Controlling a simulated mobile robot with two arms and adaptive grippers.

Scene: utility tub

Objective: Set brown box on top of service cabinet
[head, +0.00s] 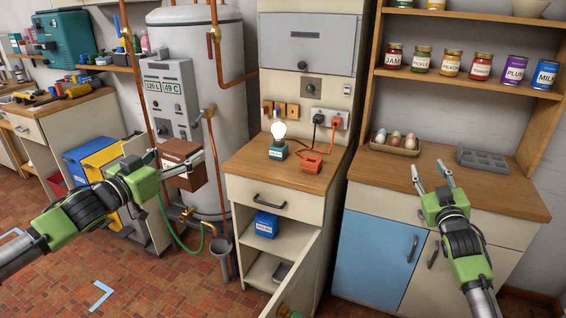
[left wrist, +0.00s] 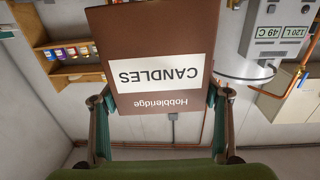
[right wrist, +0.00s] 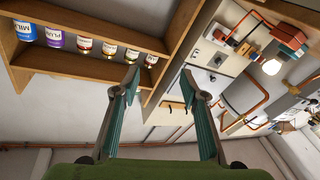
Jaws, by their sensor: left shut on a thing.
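The brown box (head: 180,151) is held in my left gripper (head: 194,164), in the air in front of the water heater and left of the middle cabinet. In the left wrist view the brown box (left wrist: 160,95) sits between both fingers, its CANDLES label upside down. The service cabinet, which I take to be this cream middle cabinet (head: 262,205), has a wooden top (head: 250,168) and an open lower door. My right gripper (head: 429,168) is open and empty at the front of the right counter. Its fingers stand apart in the right wrist view (right wrist: 159,75).
The water heater (head: 215,70) and pipes stand close behind the box. An egg tray (head: 395,144) is on the right counter.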

